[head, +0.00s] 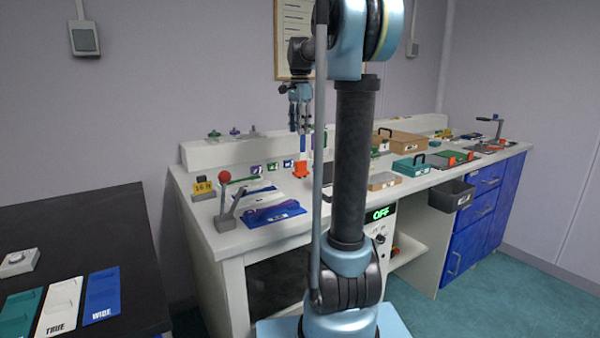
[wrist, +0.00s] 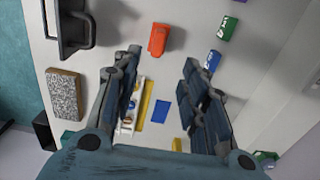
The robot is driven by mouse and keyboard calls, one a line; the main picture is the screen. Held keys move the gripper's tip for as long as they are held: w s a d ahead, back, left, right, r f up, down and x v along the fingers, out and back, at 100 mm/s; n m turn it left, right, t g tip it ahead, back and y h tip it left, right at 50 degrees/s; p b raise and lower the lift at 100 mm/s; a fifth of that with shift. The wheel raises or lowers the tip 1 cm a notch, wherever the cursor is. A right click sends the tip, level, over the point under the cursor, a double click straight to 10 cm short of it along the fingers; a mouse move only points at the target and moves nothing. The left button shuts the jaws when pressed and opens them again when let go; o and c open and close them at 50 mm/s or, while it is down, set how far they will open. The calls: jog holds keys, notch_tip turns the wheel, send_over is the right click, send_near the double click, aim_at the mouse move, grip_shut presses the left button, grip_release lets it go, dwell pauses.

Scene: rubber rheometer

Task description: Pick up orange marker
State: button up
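An orange block-like piece, which I take for the orange marker (wrist: 159,40), lies on the pale worktop at the top middle of the wrist view. In the head view, the orange piece (head: 300,169) shows on the bench below my gripper (head: 300,128). My gripper points down above the bench, with its fingers spread in the wrist view (wrist: 160,66). It is open and nothing is between its fingers. The orange piece lies just past the fingertips in the wrist picture, apart from them; the exact height gap is unclear.
Small green (wrist: 227,28), blue (wrist: 212,60) and purple pieces lie to its right. A dark handled fixture (wrist: 72,25) and a speckled block (wrist: 64,93) are on the left. A red-knobbed lever (head: 225,205) and blue tray (head: 272,212) stand at the bench's near left.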

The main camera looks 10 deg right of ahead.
aim_at(301, 163)
jog(key=f, duration=1.4)
jog(key=shift+d+f, duration=0.25)
jog(key=shift+f, duration=0.05)
grip_shut()
